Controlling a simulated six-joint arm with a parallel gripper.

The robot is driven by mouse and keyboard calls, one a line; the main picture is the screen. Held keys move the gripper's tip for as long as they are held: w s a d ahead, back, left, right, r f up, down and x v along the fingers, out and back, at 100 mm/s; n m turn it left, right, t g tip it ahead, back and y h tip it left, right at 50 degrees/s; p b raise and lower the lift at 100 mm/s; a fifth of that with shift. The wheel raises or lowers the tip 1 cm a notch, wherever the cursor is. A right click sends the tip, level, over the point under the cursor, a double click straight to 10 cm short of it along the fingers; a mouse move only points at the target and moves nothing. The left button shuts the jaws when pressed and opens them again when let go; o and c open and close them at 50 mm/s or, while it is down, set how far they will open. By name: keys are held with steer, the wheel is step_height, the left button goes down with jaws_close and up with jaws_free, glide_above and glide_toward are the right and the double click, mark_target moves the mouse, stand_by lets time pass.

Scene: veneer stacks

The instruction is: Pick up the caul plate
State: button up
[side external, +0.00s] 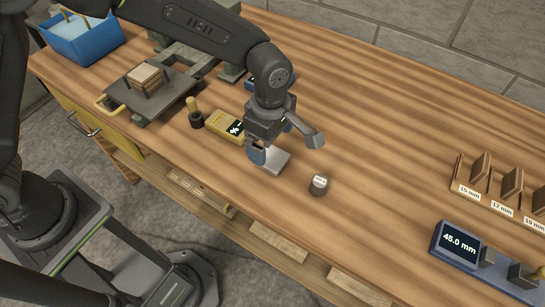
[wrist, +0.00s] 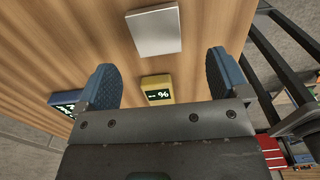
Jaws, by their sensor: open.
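The caul plate appears to be the flat, square silver-grey plate (side external: 275,163) lying on the wooden bench near its front edge. In the wrist view the plate (wrist: 154,31) is at the top middle, beyond the fingertips. My gripper (side external: 258,154) is low over the plate's left part in the side view and hides some of it. The wrist view shows my gripper (wrist: 160,62) open, its two blue-padded fingers wide apart with nothing held between them. I cannot tell whether a finger touches the plate.
A yellow meter (side external: 227,126) lies left of my gripper, with a dark-handled tool (side external: 195,114) beside it. A small grey cylinder (side external: 319,185) stands to the right. A blue gauge (side external: 459,243) and a labelled rack (side external: 492,203) are far right.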

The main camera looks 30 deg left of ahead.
mark_target(272, 157)
steer(key=shift+w+f, duration=0.15)
steer(key=shift+f, duration=1.4)
steer(key=shift+w+f, duration=0.1)
steer(key=shift+f, duration=1.45)
steer(key=shift+d, duration=0.1)
steer(key=c, duration=1.1)
